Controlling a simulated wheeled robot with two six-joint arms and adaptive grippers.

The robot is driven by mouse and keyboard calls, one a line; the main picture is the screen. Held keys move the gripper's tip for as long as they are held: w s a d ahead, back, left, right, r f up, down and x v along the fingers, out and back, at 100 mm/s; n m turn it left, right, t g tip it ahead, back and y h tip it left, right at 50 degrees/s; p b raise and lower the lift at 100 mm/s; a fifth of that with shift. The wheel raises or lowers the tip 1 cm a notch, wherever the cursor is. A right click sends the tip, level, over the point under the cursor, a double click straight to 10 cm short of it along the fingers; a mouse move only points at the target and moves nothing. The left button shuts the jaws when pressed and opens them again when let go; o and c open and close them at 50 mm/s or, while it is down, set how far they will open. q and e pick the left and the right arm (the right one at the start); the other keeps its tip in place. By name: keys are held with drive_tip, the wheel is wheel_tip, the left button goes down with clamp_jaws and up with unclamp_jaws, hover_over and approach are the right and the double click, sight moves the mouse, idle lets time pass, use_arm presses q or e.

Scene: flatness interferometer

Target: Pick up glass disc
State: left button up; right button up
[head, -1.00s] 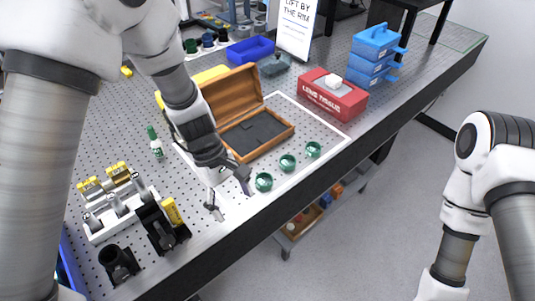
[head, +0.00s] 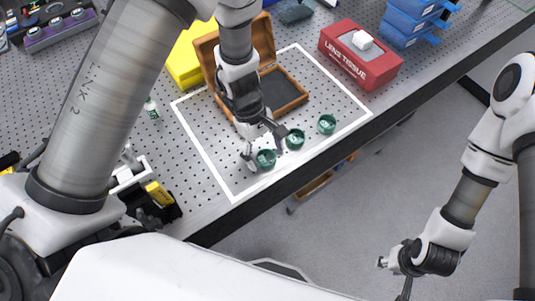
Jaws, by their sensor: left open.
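Three small round green pieces stand in a row near the table's front edge: a left one (head: 265,159), a middle one (head: 295,139) and a right one (head: 327,124). They look like shallow cups or ringed discs; I cannot tell which holds or is the glass disc. My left gripper (head: 264,149) is open, pointing down, with its fingers spread over and around the left green piece. I cannot tell whether they touch it. My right gripper (head: 390,277) hangs off the table at the lower right, its fingers apart and empty.
An open wooden case (head: 292,97) with a dark lining lies behind the green pieces, inside a white outline. A red lens tissue box (head: 360,55) and blue stacked boxes (head: 411,20) stand at the right. A yellow box (head: 183,63) is behind the case.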

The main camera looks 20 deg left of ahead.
use_arm(q)
drive_tip(key=shift+s+a, duration=0.1)
drive_tip(key=shift+a, duration=0.05)
drive_tip(key=shift+c, duration=1)
drive_tip(key=shift+s+r, duration=0.15)
drive_tip(key=shift+s, duration=0.05)
drive_tip(key=c, duration=1)
drive_tip(key=shift+w, duration=0.1)
drive_tip(key=shift+c, duration=0.2)
